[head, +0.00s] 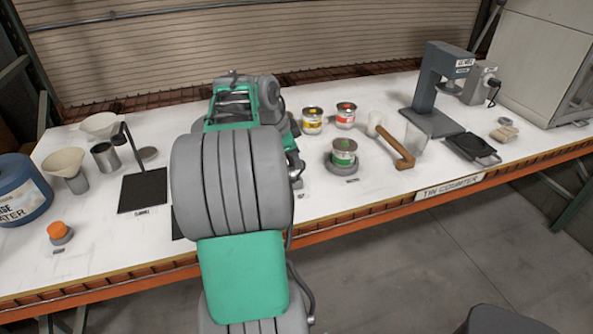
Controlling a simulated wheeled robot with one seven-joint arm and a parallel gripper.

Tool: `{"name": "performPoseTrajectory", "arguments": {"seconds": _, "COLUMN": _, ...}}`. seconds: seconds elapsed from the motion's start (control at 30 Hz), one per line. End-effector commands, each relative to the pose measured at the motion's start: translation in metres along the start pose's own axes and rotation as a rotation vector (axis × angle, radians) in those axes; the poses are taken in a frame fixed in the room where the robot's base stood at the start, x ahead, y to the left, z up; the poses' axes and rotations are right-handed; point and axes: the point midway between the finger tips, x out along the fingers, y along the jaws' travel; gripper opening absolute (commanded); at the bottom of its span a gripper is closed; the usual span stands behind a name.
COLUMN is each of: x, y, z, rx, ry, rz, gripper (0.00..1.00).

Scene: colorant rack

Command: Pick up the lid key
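I cannot make out a lid key for certain. Part of the bench is hidden behind my grey and green arm, which reaches over it in the middle of the head view. My gripper's fingers are hidden behind the arm, so I cannot see whether they hold anything. A green-labelled can (343,152) stands on a round grey base right of my arm. A yellow-labelled can (312,121) and a red-labelled can (345,116) stand behind it.
The white bench (335,213) has clear patches near its front edge. A grey press-like stand (432,85), a black scale-like device (471,147) and a clear beaker (415,138) are on the right. Left are a dark mat (142,191), funnels, a metal cup (105,157) and a blue tub (20,190).

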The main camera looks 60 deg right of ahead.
Motion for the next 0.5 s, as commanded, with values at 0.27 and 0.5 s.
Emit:
{"name": "performPoseTrajectory", "arguments": {"seconds": 0.27, "x": -0.0002, "y": 0.0000, "z": 0.0000, "rx": 0.000, "ry": 0.000, "rz": 0.000, "gripper": 0.00}}
{"name": "performPoseTrajectory", "arguments": {"seconds": 0.5, "x": -0.0002, "y": 0.0000, "z": 0.0000, "rx": -0.001, "ry": 0.000, "rz": 0.000, "gripper": 0.00}}
